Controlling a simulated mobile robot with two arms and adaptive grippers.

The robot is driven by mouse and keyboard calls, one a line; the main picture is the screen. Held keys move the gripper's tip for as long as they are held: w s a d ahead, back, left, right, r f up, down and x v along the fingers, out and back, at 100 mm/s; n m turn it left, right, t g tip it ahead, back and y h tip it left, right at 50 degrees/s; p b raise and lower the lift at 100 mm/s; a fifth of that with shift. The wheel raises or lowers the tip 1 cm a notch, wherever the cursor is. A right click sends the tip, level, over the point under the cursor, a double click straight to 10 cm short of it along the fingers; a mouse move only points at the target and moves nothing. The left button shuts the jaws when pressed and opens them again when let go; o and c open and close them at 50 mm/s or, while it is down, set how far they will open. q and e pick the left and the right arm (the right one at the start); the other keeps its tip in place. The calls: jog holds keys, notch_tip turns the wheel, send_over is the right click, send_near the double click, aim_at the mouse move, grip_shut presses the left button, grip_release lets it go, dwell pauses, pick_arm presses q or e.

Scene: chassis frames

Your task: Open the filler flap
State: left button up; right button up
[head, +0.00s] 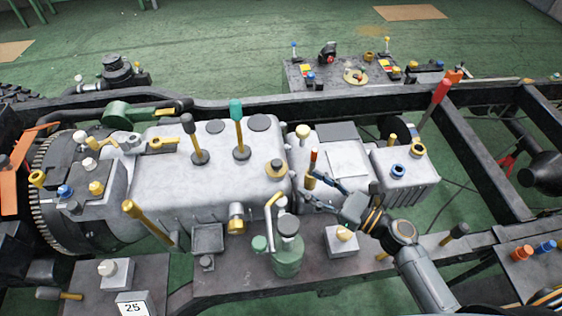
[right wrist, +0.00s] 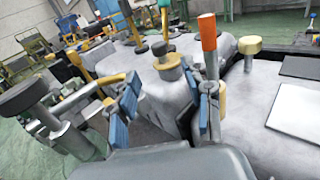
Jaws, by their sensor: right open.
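I cannot tell for sure which part is the filler flap. A yellow cap with a dark top (head: 276,168) sits at the right end of the large grey housing (head: 215,180); a similar one shows in the right wrist view (right wrist: 168,66), beyond the fingers. My right gripper (head: 311,189) is open and appears empty, right of this cap. In the right wrist view its blue-padded fingers (right wrist: 166,110) are spread wide. An orange-topped lever (head: 314,160) stands close to the fingertips; in the right wrist view it rises beside the right finger (right wrist: 208,36). My left gripper is out of view.
A green bottle-like reservoir (head: 287,257) with a dark cap and a bent pale pipe stands in front. Dark and green-topped levers (head: 237,112) rise from the housing. A red-handled lever (head: 441,91) stands right. Dark chassis rails (head: 232,107) surround everything; green floor lies beyond.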

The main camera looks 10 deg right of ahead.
aim_at(281, 167)
jog(key=p+x, duration=0.2)
jog(key=x, duration=0.6)
jog(key=shift+w+a, duration=0.25)
jog(key=shift+a, duration=0.05)
jog(key=shift+w+a+f, duration=0.1)
jog(key=shift+w+a, duration=0.25)
jog(key=shift+a, duration=0.05)
jog(key=shift+w+a, duration=0.1)
jog(key=shift+c, duration=0.6)
jog(key=c, duration=0.4)
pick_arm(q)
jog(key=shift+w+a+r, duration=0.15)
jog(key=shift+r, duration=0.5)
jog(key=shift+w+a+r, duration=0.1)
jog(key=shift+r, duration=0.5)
pick_arm(e)
grip_shut()
